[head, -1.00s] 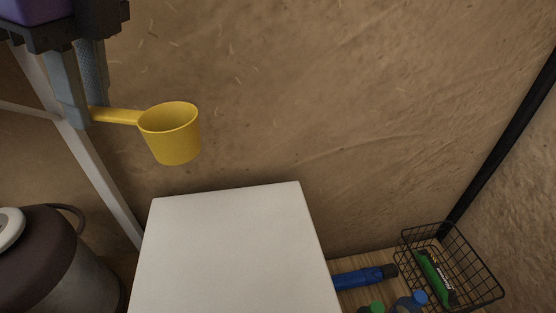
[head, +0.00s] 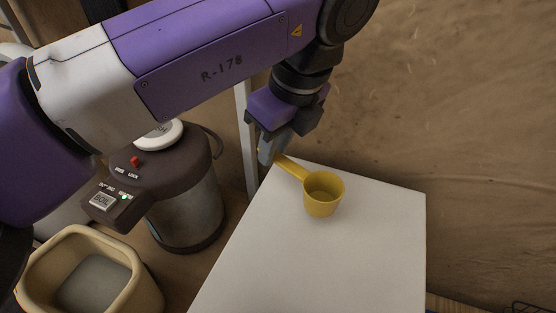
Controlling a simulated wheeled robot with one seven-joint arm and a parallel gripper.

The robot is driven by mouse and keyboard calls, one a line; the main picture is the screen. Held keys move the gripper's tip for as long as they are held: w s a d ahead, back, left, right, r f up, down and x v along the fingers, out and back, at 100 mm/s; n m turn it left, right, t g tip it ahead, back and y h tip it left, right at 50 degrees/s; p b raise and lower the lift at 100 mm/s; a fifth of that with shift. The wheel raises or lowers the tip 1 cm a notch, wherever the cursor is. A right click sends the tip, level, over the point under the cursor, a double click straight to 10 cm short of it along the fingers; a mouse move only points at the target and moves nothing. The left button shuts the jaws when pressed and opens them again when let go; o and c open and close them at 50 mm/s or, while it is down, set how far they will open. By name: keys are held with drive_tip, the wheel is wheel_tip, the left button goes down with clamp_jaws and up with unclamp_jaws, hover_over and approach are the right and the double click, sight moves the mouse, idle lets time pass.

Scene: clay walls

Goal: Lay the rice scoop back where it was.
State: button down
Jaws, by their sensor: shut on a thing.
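The rice scoop (head: 323,195) is a yellow cup with a straight handle, upright with its mouth facing up. My gripper (head: 272,158) is shut on the end of its handle, to the left of the cup. The scoop shows over the far part of a plain white flat top (head: 320,262). I cannot tell whether the cup touches this surface or hangs just above it. My arm covers the upper left of the view, and the fingers are partly hidden behind the gripper body.
A brown and grey dispenser pot (head: 185,205) with a white lid knob stands left of the white top. A cream tub (head: 88,270) sits at the lower left. A white post (head: 246,140) rises just left of my gripper. The clay wall (head: 460,110) is behind. The white top is otherwise bare.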

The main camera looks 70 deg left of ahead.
sight(289, 164)
drive_tip(key=shift+f, duration=2.15)
drive_tip(key=c, duration=1.3)
unclamp_jaws()
drive_tip(key=shift+f, duration=0.1)
drive_tip(key=v, duration=1.2)
drive_tip(key=shift+b, duration=0.3)
